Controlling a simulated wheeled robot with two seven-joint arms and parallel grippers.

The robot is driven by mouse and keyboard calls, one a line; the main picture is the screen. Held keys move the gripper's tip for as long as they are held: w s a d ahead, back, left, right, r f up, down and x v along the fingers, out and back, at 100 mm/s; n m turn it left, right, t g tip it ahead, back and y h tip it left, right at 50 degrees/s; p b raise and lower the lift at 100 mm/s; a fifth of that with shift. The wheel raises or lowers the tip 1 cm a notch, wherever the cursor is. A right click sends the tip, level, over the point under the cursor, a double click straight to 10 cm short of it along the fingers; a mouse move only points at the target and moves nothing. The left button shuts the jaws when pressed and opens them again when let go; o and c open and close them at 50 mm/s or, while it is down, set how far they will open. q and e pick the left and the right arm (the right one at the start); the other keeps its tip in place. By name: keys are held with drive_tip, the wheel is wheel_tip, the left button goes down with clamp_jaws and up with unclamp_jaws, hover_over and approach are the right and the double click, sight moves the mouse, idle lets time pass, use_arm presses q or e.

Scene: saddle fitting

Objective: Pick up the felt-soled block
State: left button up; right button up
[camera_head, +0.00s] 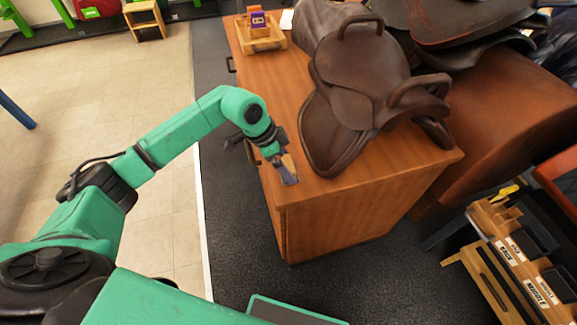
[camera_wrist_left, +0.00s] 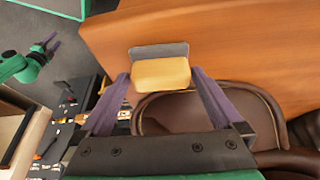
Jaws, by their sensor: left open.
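The felt-soled block (camera_head: 288,161) is a small tan wooden block at the near left corner of the wooden cabinet top. In the left wrist view the block (camera_wrist_left: 160,75) shows with a grey felt layer (camera_wrist_left: 160,50) along its far side. My left gripper (camera_head: 284,171) is at the block, partly hiding it in the head view. In the left wrist view its purple fingers (camera_wrist_left: 160,72) are apart, one on each side of the block, with a narrow gap at each side. My right gripper (camera_wrist_left: 48,45) appears small at the left of that view; its jaws are unclear.
A brown leather saddle (camera_head: 345,85) stands on the cabinet (camera_head: 370,195), close right of the block. A wooden tray (camera_head: 262,43) with a purple and orange item sits at the far end. A labelled tool rack (camera_head: 510,250) is at the lower right. Bare cabinet top lies left of the saddle.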

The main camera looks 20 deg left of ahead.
sight(288, 163)
use_arm(q)
drive_tip(key=shift+x, duration=0.85)
drive_tip(key=shift+w, duration=0.1)
drive_tip(key=c, duration=1)
drive_tip(key=shift+r, duration=0.15)
wheel_tip(288, 163, up, 20)
drive_tip(key=shift+f, duration=0.1)
